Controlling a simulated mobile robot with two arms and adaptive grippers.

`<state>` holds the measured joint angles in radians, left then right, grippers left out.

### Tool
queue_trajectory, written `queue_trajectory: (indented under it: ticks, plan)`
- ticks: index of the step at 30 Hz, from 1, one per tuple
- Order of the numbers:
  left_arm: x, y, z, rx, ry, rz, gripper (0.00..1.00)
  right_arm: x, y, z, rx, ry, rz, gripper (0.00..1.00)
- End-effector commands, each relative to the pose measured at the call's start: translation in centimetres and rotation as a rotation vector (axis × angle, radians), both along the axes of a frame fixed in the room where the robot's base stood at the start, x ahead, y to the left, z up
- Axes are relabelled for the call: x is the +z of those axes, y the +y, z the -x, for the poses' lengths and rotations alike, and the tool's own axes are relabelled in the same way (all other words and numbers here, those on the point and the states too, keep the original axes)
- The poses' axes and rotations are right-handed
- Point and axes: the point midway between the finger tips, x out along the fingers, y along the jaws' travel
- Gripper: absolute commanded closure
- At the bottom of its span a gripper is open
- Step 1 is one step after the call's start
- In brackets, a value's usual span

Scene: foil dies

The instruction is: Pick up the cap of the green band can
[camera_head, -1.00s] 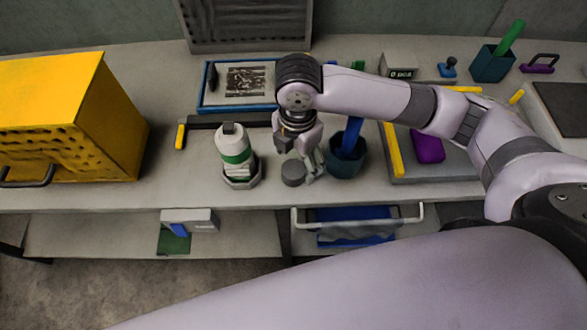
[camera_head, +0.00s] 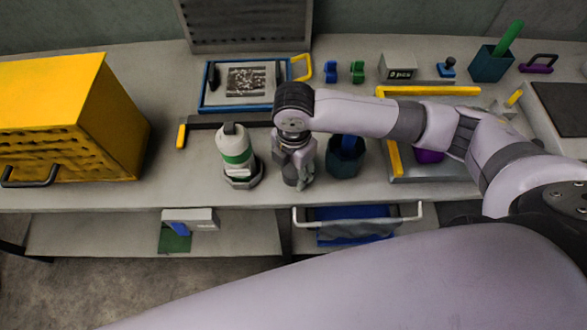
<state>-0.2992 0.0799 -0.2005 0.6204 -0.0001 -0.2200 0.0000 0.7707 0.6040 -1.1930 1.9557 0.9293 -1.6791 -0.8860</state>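The green band can (camera_head: 235,150) stands upright in a grey holder (camera_head: 243,183) on the bench, left of my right gripper. It is white with a green band and a dark top. A small dark grey round cap (camera_head: 291,174) sits on the bench just right of the can, mostly covered by the gripper. My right gripper (camera_head: 298,180) points down at the cap, its fingers low around or beside it. I cannot tell whether they are closed on it. My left gripper is not in view.
A dark teal cup (camera_head: 345,163) stands close to the right of the gripper. A yellow box (camera_head: 115,115) is at the left. Behind lies a blue-framed tray (camera_head: 212,92). A grey tray with yellow edges (camera_head: 450,172) is at the right. The bench's front edge is near.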

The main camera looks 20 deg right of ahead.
Motion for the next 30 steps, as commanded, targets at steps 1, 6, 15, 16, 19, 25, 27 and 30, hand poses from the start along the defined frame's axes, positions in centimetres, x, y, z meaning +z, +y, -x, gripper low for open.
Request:
queue_trajectory:
  ticks: [1, 6, 15, 16, 19, 25, 27, 30]
  plan:
    - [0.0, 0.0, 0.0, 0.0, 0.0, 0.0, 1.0, 0.0, 0.0, 0.0, 0.0, 0.0, 0.0, 0.56]
    - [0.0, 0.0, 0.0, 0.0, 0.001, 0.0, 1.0, 0.0, 0.0, 0.0, 0.0, 0.0, 0.0, 0.66]
    - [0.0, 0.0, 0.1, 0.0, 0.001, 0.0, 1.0, 0.3, 0.0, 0.0, 0.0, -0.001, 0.0, 0.67]
    - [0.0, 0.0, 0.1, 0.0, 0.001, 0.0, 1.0, 0.5, 0.0, -0.1, 0.0, -0.002, -0.001, 0.67]
    - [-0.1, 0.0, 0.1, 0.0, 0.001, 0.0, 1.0, 1.3, 0.0, -0.1, 0.0, -0.003, -0.001, 0.67]
    - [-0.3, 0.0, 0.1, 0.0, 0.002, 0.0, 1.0, 5.0, 0.1, -0.2, 0.001, -0.006, -0.003, 0.67]
    - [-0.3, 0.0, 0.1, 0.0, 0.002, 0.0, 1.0, 7.0, 0.1, -0.2, 0.003, -0.007, -0.002, 0.67]
    - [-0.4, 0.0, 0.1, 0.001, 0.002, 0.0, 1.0, 10.1, 0.1, -0.2, 0.003, -0.007, -0.003, 0.67]
